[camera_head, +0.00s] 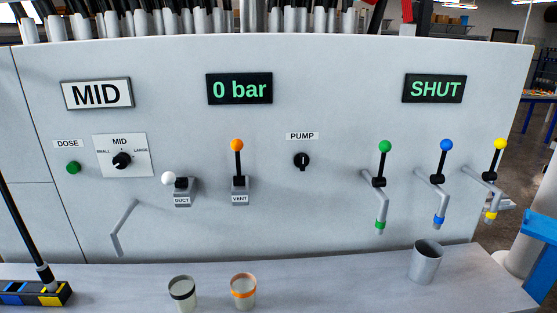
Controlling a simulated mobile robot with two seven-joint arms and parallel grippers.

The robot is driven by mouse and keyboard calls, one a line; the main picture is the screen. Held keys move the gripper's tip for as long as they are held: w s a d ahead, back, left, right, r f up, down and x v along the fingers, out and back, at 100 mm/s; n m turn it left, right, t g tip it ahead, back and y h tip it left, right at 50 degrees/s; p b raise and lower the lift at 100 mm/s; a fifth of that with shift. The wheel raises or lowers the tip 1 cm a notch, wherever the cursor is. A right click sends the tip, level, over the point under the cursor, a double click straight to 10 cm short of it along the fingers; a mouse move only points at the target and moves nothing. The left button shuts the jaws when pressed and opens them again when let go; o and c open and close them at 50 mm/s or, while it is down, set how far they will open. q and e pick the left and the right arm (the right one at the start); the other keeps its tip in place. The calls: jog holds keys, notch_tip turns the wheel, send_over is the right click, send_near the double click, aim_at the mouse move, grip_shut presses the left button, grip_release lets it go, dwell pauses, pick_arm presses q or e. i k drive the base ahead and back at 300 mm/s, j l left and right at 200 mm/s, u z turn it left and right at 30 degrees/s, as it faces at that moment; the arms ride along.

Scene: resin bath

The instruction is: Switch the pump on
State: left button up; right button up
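The pump switch (301,161) is a small black rotary knob on the pale panel (330,215), under a white label (302,136) reading PUMP. Its grip stands about upright, with a pale mark on it. A dark display (240,89) up and left of it reads "0 bar" in green. Neither of my grippers is in view.
Several levers flank the knob: white-knobbed DUCT (169,178), orange VENT (237,146), green (385,147), blue (446,145) and yellow (500,144). A dose button (73,168) and size dial (122,161) are left. Cups (425,264) stand on the ledge (340,285).

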aim_at(301, 161)
jog(key=l+u, duration=0.2)
jog(key=u, duration=0.15)
jog(key=l+u, duration=0.3)
jog(key=k+l+u, duration=0.15)
jog(key=l, duration=0.2)
jog(key=l+u, duration=0.1)
jog(key=l, duration=0.2)
jog(key=k+l+u, duration=0.15)
jog(key=l, duration=0.15)
jog(key=k+l, duration=0.1)
jog(key=l, duration=0.25)
jog(key=k+l, duration=0.15)
jog(key=l, duration=0.2)
jog(key=k+l+u, duration=0.1)
jog(key=l, duration=0.25)
jog(key=i+l, duration=0.1)
jog(key=l, duration=0.25)
jog(key=i+l, duration=0.1)
jog(key=l, duration=0.2)
